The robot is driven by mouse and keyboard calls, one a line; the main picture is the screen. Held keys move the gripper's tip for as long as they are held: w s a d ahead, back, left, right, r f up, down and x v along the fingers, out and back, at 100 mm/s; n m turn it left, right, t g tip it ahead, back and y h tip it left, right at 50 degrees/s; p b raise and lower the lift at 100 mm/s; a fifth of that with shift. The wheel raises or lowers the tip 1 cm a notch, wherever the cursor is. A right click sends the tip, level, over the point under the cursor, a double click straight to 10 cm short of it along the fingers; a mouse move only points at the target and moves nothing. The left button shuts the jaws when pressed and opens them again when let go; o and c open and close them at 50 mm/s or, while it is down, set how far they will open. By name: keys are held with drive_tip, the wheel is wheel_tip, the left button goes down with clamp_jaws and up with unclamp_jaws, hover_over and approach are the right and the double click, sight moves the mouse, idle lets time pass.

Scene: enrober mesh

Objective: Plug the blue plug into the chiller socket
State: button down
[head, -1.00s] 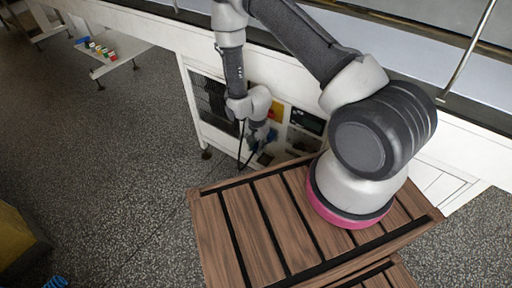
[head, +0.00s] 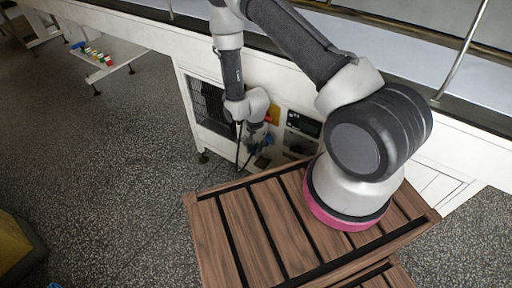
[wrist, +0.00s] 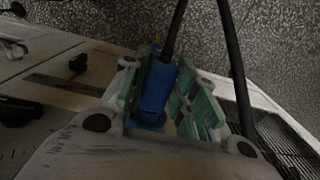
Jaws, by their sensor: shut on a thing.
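My gripper (wrist: 170,100) is shut on the blue plug (wrist: 155,92), which sits between the greenish finger pads in the wrist view. A black cable runs up from the plug. In the head view my gripper (head: 258,143) is small and close in front of the white machine's lower panel; only a bit of blue shows there. The chiller socket itself cannot be made out; the gripper and arm cover that part of the panel. Whether the plug touches a socket cannot be told.
The white machine frame (head: 150,42) runs along the back, with a dark grille (head: 208,103) left of the gripper and a dark display (head: 303,123) to its right. My wooden-slatted base is in front. Coloured items (head: 97,54) lie on a low shelf at left. Speckled floor is free at left.

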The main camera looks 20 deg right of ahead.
sight(251, 153)
drive_tip(key=shift+s+a, duration=0.5)
drive_tip(key=shift+a, duration=0.15)
drive_tip(key=shift+s+a, duration=0.45)
drive_tip(key=shift+a, duration=0.2)
drive_tip(key=shift+w+d, duration=0.6)
drive_tip(key=shift+d, duration=0.2)
drive_tip(key=shift+w+d, duration=0.55)
drive_tip(key=shift+d, duration=0.2)
idle(0.7)
drive_tip(key=c, duration=1.1)
unclamp_jaws()
drive_tip(key=shift+o, duration=0.2)
wheel_tip(251, 153, up, 12)
